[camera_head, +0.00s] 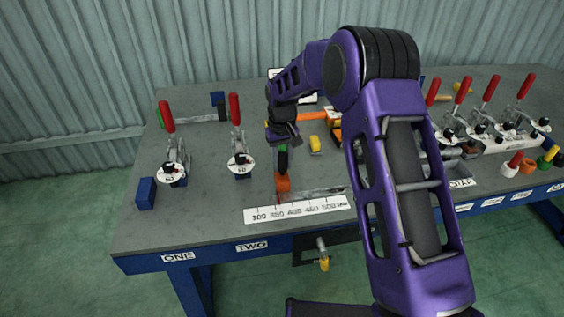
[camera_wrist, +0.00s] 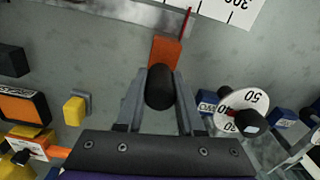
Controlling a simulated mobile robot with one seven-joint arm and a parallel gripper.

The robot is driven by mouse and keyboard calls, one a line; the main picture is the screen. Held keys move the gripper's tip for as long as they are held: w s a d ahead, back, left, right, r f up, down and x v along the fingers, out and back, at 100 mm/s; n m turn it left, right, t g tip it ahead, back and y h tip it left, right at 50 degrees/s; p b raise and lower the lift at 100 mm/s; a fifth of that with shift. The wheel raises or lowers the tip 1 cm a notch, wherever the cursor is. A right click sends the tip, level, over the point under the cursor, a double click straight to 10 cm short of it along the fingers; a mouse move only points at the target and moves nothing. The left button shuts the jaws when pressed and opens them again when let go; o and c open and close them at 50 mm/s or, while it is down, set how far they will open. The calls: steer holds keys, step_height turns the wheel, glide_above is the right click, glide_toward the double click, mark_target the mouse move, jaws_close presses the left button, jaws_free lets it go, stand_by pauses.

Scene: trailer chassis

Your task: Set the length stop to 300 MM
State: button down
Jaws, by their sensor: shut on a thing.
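The length stop is an orange block (camera_head: 283,183) at the left part of a metal rail (camera_head: 318,192) on the bench. In the wrist view the orange block (camera_wrist: 165,51) carries a thin red pointer (camera_wrist: 187,22) reaching the white scale (camera_wrist: 213,8). The scale (camera_head: 297,209) lies along the front edge, upside down in the head view, with 300 near its left end. The pointer stands to the side of the 300 label. My gripper (camera_head: 284,146) points down above the block. In the wrist view my gripper (camera_wrist: 160,76) is shut on the stop's black knob (camera_wrist: 160,90).
Red-handled toggle clamps (camera_head: 238,150) with white dials stand left, and several more (camera_head: 482,120) stand right. A blue block (camera_head: 146,193) sits at the left edge. A yellow block (camera_head: 314,144) lies behind the rail. A yellow-tipped lever (camera_head: 323,260) hangs below the front edge.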

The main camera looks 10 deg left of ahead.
steer(key=a, duration=0.1)
steer(key=s+a, duration=0.1)
steer(key=a, duration=0.1)
steer(key=shift+a, duration=0.2)
steer(key=c, duration=0.5)
jaws_free()
steer(key=shift+d, duration=0.1)
step_height(320, 180, up, 18)
steer(key=shift+f+p, duration=0.25)
steer(key=shift+p, duration=0.2)
